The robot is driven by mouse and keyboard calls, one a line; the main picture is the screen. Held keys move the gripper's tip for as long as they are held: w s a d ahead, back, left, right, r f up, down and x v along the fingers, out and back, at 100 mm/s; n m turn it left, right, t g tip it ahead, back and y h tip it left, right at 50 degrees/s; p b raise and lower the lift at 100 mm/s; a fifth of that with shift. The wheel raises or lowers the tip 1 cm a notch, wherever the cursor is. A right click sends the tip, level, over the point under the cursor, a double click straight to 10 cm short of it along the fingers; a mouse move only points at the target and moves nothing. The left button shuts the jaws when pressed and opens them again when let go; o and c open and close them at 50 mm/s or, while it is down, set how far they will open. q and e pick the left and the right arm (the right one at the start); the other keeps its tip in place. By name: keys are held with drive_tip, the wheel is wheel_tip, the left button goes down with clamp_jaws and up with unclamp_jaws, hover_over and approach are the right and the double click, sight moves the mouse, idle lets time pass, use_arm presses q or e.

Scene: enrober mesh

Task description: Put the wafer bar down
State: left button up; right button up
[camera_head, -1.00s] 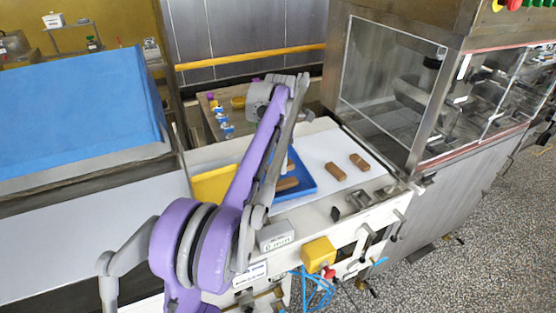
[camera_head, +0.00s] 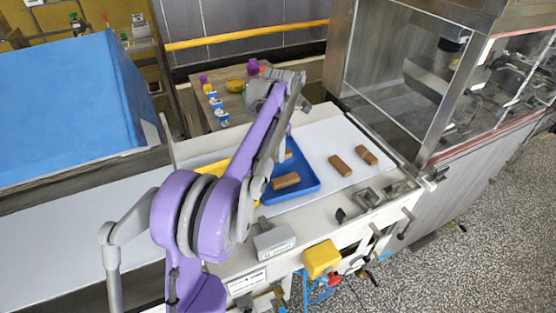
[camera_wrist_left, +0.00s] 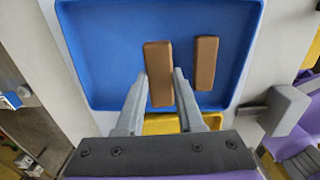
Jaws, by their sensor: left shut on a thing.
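My left gripper (camera_wrist_left: 160,74) is shut on a brown wafer bar (camera_wrist_left: 158,80), which sits lengthwise between its two grey fingers over the blue tray (camera_wrist_left: 112,55). The held bar looks slightly larger than a second bar (camera_wrist_left: 205,62) beside it; I cannot tell whether it touches the tray floor. In the head view my left arm hides the gripper and part of the blue tray (camera_head: 309,185). One bar (camera_head: 286,181) lies in the tray's front part, and part of another bar (camera_head: 288,154) shows behind my arm. My right gripper is out of view.
Two more bars (camera_head: 341,165) (camera_head: 366,155) lie on the white belt (camera_head: 325,140) right of the tray. A yellow tray (camera_head: 213,168) adjoins the blue one on the left. A glass-sided machine (camera_head: 400,75) stands at right. A grey box (camera_head: 273,240) is on the front ledge.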

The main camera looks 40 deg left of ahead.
use_arm(q)
drive_tip(key=shift+f, duration=1.95)
drive_tip(key=shift+w+f, duration=0.1)
drive_tip(key=shift+f, duration=0.05)
drive_tip(key=o, duration=1)
wheel_tip(320, 180, up, 12)
drive_tip(key=shift+r+p, duration=0.2)
drive_tip(key=shift+p, duration=0.2)
